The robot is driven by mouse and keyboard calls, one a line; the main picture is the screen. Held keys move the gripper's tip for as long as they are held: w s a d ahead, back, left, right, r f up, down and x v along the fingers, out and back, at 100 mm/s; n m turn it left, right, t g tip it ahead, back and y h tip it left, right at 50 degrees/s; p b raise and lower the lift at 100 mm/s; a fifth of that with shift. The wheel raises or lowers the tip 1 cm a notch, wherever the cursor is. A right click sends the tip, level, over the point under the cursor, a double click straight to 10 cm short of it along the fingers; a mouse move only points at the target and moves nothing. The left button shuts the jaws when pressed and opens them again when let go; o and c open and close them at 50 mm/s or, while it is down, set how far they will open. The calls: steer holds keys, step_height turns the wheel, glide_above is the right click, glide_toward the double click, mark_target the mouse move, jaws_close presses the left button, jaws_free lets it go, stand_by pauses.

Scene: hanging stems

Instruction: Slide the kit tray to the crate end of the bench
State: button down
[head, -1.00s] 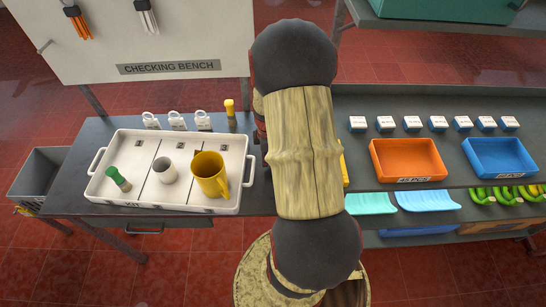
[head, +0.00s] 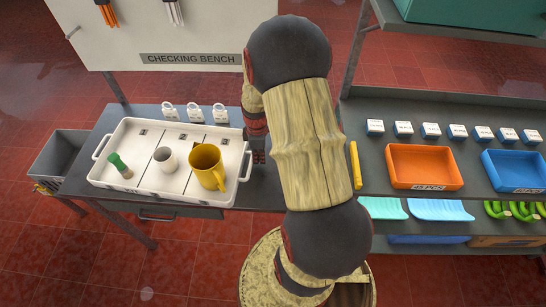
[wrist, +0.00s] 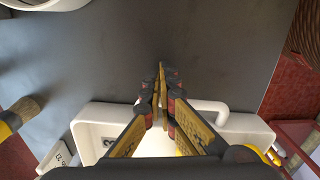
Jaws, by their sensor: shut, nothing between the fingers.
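The white kit tray (head: 110,165) lies on the checking bench (head: 262,192), near its left end. It has three compartments: a green-capped jar (head: 120,166) in the left, a pale cup (head: 165,159) in the middle, a yellow mug (head: 207,166) in the right. The grey crate (head: 60,158) stands beyond the bench's left end. My gripper (head: 259,157) is low at the tray's right end, beside the handle, and partly hidden by my arm. In the wrist view my gripper (wrist: 162,80) is shut and empty, beside the tray handle (wrist: 208,107); I cannot see exactly where they touch.
Several white tagged items (head: 194,113) stand behind the tray. A yellow-topped item (wrist: 20,115) stands near my gripper in the wrist view. Bare bench lies right of the tray. The shelf on the right holds an orange bin (head: 425,167) and a blue bin (head: 515,170).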

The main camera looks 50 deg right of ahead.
mark_target(229, 164)
steer(key=w+a, duration=0.2)
steer(key=w, duration=0.1)
steer(key=w+a, duration=0.2)
steer(key=w, duration=0.1)
steer(key=w+a, duration=0.3)
steer(key=shift+w+p, duration=0.15)
steer(key=shift+p, duration=0.25)
step_height(229, 164, up, 12)
